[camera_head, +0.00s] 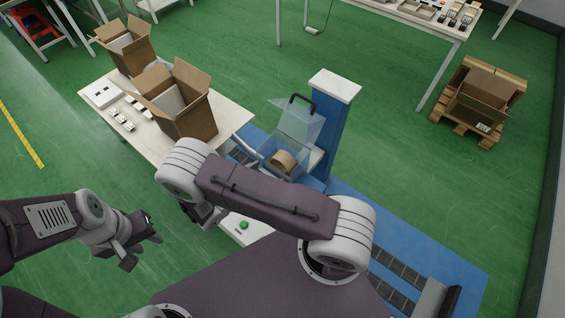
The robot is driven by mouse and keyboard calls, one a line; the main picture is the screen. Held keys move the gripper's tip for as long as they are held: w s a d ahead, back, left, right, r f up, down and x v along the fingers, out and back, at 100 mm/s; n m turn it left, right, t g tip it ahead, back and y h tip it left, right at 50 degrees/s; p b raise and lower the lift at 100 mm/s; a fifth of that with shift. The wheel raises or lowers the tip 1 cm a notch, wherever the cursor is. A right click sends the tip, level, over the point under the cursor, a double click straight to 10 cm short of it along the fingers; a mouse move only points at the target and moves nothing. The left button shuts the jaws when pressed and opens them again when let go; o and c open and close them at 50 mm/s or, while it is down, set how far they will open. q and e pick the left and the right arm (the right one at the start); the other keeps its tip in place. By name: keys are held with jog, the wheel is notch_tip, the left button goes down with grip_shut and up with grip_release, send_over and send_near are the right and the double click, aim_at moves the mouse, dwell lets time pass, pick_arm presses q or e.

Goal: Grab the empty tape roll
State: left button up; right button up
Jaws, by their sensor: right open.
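The tape roll (283,162) is a brown ring in a clear, blue-tinted box (268,153) on the blue machine. The box's clear lid (296,120), with a dark handle, stands raised. My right arm crosses in front of the machine, just below the box. My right gripper (207,215) shows only partly below that arm, left of the tape roll and apart from it. Its fingertips are mostly hidden. My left gripper (146,252) is at the lower left over the green floor, open and empty, far from the tape roll.
A white table (98,110) at the left holds open cardboard boxes (180,102) and small white parts. A blue column (329,125) with a pale top stands right beside the clear box. A green button (243,225) sits below my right arm. A pallet with a carton (478,103) is far right.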

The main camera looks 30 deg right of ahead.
aim_at(279, 164)
jog(key=p+x, duration=0.1)
jog(key=x, duration=0.2)
jog(key=shift+w+r, duration=0.1)
jog(key=shift+w+d+f, duration=0.25)
jog(key=shift+d+f, duration=0.05)
jog(key=shift+d, duration=0.1)
jog(key=shift+d+p, duration=0.35)
jog(key=shift+p, duration=0.2)
jog(key=p+x, duration=0.1)
jog(key=x, duration=0.3)
jog(key=shift+p, duration=0.3)
jog(key=shift+w+d+f, duration=0.2)
jog(key=shift+a+r, duration=0.1)
jog(key=shift+a, duration=0.05)
jog(key=c, duration=1.1)
